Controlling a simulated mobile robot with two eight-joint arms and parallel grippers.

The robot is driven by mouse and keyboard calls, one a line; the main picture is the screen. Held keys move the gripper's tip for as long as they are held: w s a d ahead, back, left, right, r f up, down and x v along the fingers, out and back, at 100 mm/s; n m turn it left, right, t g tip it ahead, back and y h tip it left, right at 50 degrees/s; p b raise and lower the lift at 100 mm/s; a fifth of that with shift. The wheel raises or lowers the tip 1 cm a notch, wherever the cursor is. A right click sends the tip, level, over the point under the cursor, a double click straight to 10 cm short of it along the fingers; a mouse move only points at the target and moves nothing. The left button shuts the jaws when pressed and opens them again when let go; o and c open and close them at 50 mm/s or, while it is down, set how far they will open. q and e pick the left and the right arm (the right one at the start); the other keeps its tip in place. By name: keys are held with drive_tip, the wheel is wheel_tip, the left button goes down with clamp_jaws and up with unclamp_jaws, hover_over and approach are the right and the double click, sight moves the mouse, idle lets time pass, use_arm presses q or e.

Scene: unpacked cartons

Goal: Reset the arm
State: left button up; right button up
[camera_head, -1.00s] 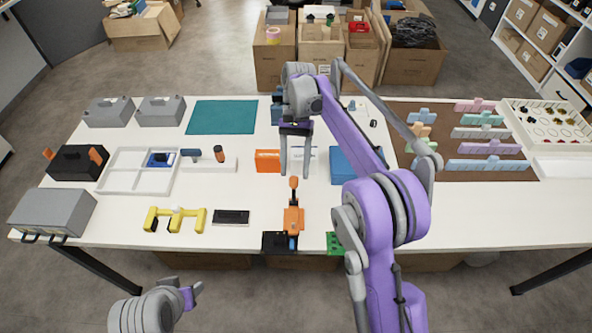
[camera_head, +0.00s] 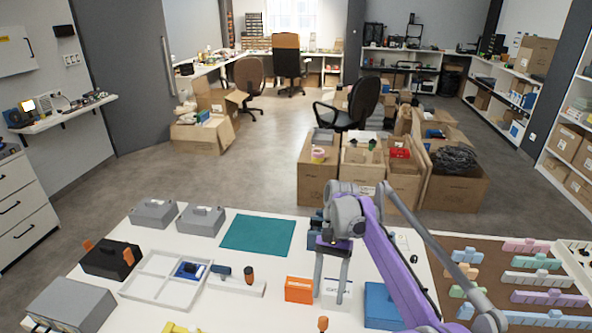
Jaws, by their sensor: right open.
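My right arm, purple and grey, reaches in from the bottom right. My right gripper (camera_head: 329,297) points down over the middle of the table (camera_head: 240,312). Its two fingers are apart with nothing between them. An orange box (camera_head: 299,289) stands just left of the fingers. A white box is partly hidden behind them. A blue box (camera_head: 382,308) is to the right, partly covered by my arm. My left gripper is out of view.
A teal mat (camera_head: 257,233), grey cases (camera_head: 154,213) and a white divided tray (camera_head: 147,288) lie on the left. A brown mat (camera_head: 468,246) with pastel pieces is on the right. Open cartons (camera_head: 319,178) stand on the floor behind the table.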

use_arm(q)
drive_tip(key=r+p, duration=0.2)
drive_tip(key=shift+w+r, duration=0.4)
use_arm(e)
drive_tip(key=s+d+f+n+t+h, duration=0.1)
drive_tip(key=s+d+f+n+t, duration=0.1)
drive_tip(key=s+t, duration=0.4)
drive_tip(key=s+d+f+n+t+h, duration=0.1)
drive_tip(key=s+d+f+n+t, duration=0.2)
drive_tip(key=s, duration=1.2)
drive_tip(key=d+n+t, duration=0.1)
drive_tip(key=t, duration=0.2)
drive_tip(key=shift+s+d+n, duration=0.25)
drive_tip(key=shift+s+n, duration=0.05)
drive_tip(key=shift+s, duration=0.05)
drive_tip(key=shift+f, duration=0.1)
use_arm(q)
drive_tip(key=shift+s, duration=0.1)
